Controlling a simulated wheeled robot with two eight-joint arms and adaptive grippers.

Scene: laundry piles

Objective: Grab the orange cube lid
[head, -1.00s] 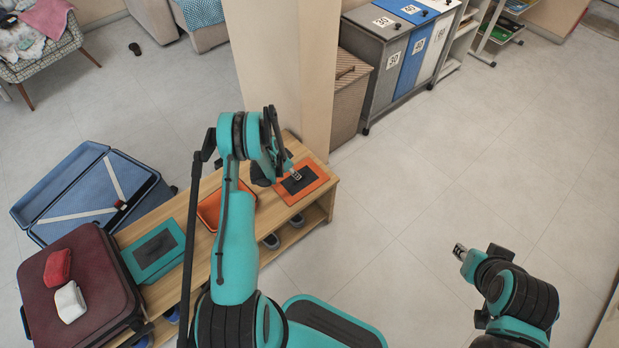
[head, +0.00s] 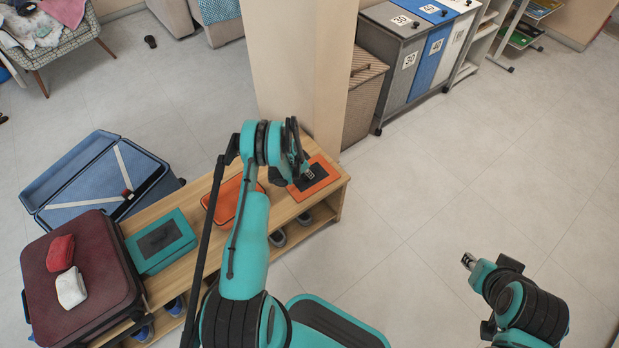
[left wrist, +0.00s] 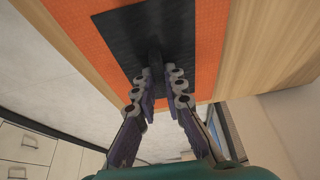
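The orange lid (head: 322,187) with a dark centre panel lies flat at the right end of the wooden bench. In the left wrist view the lid (left wrist: 85,40) fills the upper middle, with a dark upright handle (left wrist: 155,58) on its panel. My left gripper (head: 309,175) is over the lid. Its fingertips (left wrist: 161,77) are close together at either side of the handle; I cannot tell if they press on it. An open orange box (head: 226,200) stands left of the lid, partly behind my left arm. My right gripper (head: 468,261) is above bare floor, away from the bench.
The wooden bench (head: 185,262) also carries a teal box with a dark panel (head: 160,243). A maroon suitcase (head: 100,265) with red and white cloths and an open blue suitcase (head: 75,200) are at left. A pillar (head: 300,70) stands behind the bench. The right floor is clear.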

